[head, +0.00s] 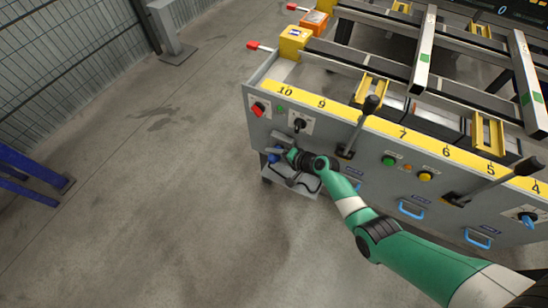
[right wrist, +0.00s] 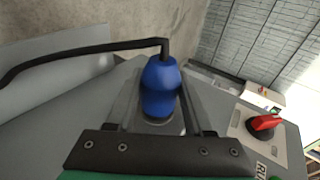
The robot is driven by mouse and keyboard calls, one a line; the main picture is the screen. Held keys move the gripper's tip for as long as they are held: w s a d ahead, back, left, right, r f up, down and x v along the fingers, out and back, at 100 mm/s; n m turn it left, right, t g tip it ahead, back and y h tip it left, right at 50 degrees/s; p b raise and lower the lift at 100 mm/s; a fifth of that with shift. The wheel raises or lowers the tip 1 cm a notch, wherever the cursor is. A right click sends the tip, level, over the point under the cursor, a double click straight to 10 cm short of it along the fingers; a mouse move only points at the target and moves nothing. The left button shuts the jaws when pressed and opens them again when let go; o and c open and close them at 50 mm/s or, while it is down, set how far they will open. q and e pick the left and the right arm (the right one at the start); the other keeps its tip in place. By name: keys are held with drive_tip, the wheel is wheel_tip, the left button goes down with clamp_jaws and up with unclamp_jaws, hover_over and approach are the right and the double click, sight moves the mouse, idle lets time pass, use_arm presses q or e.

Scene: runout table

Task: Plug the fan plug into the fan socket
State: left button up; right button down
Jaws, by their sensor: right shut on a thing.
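My right gripper (head: 281,156) is at the left end of the long grey panel's front, below the black rotary switch. It is shut on the blue fan plug (head: 273,158). In the right wrist view the plug (right wrist: 160,86) sits between the two fingers (right wrist: 158,104), with a black cable (right wrist: 85,53) leaving its far end and running left. A grey round part shows just under the plug's near end; I cannot tell whether it is the fan socket or whether the plug is in it. My left gripper is not in view.
A red switch (head: 257,109) and a black rotary switch (head: 300,124) are on the panel near the gripper. A black-handled lever (head: 362,122) stands to the right. A grey shelf (head: 285,178) sits below the gripper.

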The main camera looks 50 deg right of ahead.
drive_tip(key=shift+w+d+b, duration=0.2)
drive_tip(key=shift+d+b, duration=0.25)
drive_tip(key=shift+d, duration=0.2)
drive_tip(key=shift+c, duration=1)
unclamp_jaws()
drive_tip(key=shift+d, duration=0.15)
drive_tip(key=shift+s+r+p, duration=0.2)
drive_tip(key=shift+r+p, duration=0.1)
drive_tip(key=shift+p, duration=0.1)
drive_tip(key=p+v, duration=0.7)
drive_tip(key=v, duration=0.4)
drive_tip(key=shift+f, duration=0.1)
